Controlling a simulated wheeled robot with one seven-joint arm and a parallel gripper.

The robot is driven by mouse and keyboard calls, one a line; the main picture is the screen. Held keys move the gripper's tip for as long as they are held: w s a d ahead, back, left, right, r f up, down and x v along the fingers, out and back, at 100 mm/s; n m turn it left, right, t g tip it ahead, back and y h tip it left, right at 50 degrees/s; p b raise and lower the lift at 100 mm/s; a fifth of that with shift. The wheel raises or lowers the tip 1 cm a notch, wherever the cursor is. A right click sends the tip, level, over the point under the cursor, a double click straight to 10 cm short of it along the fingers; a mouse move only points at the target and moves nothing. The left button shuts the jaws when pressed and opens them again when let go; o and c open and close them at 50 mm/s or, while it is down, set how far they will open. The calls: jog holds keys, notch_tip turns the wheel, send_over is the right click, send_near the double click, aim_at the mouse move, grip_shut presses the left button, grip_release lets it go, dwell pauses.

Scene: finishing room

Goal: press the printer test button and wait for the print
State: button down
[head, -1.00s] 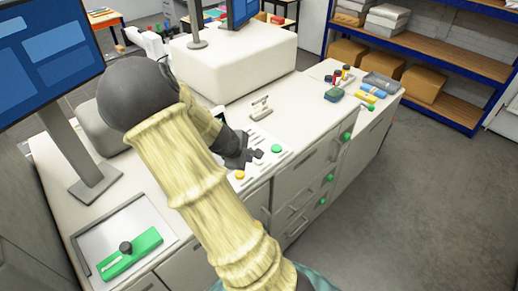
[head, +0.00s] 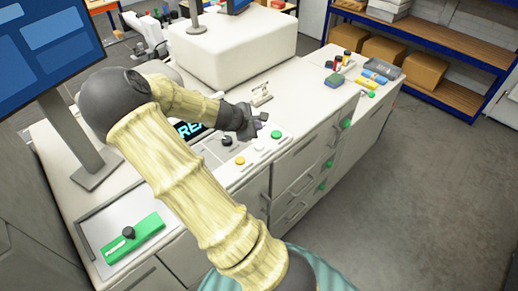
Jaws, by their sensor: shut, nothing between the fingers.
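A control panel (head: 232,172) lies on the light counter. It carries a yellow button (head: 239,160), a white button (head: 259,147), a green button (head: 276,134) and a black knob (head: 226,141). I cannot read any label to tell which is the test button. A dark display (head: 190,128) behind my arm shows part of a cyan word, "REA"; the rest is hidden. My gripper (head: 260,122) is shut and empty, over the panel's back edge behind the white and green buttons. It looks apart from the buttons. A large white machine (head: 240,45), possibly the printer, stands behind.
A monitor (head: 40,50) stands at left. A tray (head: 92,222) holds a green block with a black knob (head: 132,240). A small stand (head: 261,94) is behind my gripper. Small coloured items (head: 375,78) lie at the counter's far end. Floor at right is clear.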

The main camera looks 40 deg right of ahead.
aim_at(257, 148)
jog(key=shift+f+b, duration=2.25)
jog(key=shift+f, duration=0.85)
jog(key=shift+f+b, duration=0.35)
jog(key=shift+f, duration=0.05)
jog(key=shift+f+b, duration=0.3)
jog(key=shift+f, duration=0.05)
dwell(0.4)
jog(key=shift+r+p, duration=0.7)
jog(key=shift+r, duration=0.1)
jog(key=shift+r+p, duration=2.05)
jog(key=shift+r, duration=0.45)
dwell(0.5)
